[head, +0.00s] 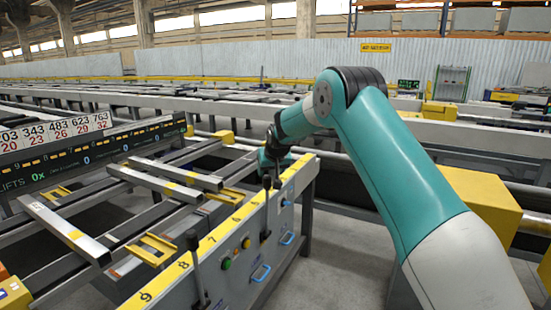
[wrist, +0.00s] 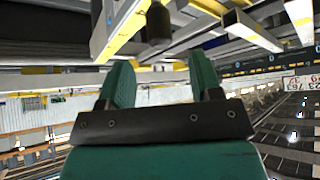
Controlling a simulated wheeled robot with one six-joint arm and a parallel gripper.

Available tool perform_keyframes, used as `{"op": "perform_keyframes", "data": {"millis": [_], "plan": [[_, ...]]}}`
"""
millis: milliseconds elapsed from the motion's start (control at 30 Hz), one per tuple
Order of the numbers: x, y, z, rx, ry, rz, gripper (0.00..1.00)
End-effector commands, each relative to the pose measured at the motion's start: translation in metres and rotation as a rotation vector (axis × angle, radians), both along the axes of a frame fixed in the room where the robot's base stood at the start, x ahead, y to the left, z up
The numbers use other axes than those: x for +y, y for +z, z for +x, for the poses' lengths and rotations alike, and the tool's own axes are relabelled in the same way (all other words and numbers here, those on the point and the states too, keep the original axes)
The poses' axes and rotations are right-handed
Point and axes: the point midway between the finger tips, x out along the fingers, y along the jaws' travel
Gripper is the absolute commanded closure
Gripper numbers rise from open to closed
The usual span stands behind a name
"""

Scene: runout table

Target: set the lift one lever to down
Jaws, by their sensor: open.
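My gripper (head: 274,158) is at the far end of the yellow-topped control rail, close to a black-knobbed lever (head: 267,182). In the wrist view my gripper (wrist: 161,75) has its two teal fingers spread apart with nothing between them. A dark lever knob (wrist: 158,24) shows just beyond the fingertips, apart from them. A second black-knobbed lever (head: 194,255) stands upright on the nearer part of the rail. No label shows which lever is lift one. The arm partly covers the area around the far lever.
Metal beams (head: 65,230) lie on the runout table at left. A display board (head: 90,145) reads "LIFTS 0x". Open floor lies right of the rail.

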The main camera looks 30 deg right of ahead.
Motion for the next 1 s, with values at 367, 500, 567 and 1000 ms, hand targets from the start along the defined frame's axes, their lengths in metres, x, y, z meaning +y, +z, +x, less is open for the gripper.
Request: {"op": "perform_keyframes", "data": {"millis": [367, 500, 567, 1000], "plan": [[0.011, 0.063, -0.046, -0.001, -0.001, -0.001, 0.41], [0.012, 0.071, -0.052, 0.001, -0.001, 0.0, 0.41], [0.013, 0.072, -0.053, 0.001, -0.001, -0.001, 0.41], [0.013, 0.072, -0.053, 0.001, -0.001, -0.001, 0.41]]}}
